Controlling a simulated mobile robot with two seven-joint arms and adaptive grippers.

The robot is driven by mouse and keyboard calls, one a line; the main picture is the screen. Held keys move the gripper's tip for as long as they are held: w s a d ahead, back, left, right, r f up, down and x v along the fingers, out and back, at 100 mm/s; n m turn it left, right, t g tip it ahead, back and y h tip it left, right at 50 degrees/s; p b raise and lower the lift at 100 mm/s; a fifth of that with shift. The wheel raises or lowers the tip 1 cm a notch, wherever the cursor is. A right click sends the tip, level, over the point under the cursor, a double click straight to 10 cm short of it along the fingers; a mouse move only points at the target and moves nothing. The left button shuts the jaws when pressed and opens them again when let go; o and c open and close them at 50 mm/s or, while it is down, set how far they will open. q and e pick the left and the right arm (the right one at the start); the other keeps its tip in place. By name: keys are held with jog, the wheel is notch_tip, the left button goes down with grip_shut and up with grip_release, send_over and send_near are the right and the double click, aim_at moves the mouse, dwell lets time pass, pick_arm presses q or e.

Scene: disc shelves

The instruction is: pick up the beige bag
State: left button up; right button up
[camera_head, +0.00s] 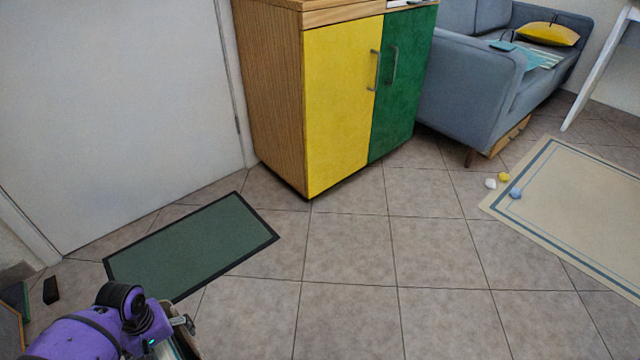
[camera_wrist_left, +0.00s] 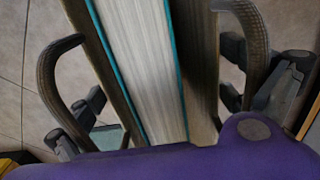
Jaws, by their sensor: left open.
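My left gripper (camera_head: 182,324) is low at the bottom left of the head view, at the end of my purple arm. In the left wrist view the left gripper (camera_wrist_left: 150,50) is open, with one curved dark finger on each side of a pale block with fine lines like page edges and teal borders (camera_wrist_left: 150,70). Brownish strips flank this block; they may be walls of the beige bag, but I cannot tell for sure. In the head view only a small beige and teal part shows beside the gripper, mostly hidden by my arm. My right gripper is not in view.
A cabinet with yellow and green doors (camera_head: 342,105) stands ahead. A dark green mat (camera_head: 190,245) lies before the white door (camera_head: 115,110). A grey sofa (camera_head: 470,85) and a beige rug (camera_head: 590,215) are at right. Small balls (camera_head: 503,177) lie by the rug. The middle floor is clear.

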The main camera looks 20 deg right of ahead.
pick_arm(q)
jog(key=c, duration=1.5)
jog(key=shift+r, duration=0.1)
jog(key=shift+c, duration=0.3)
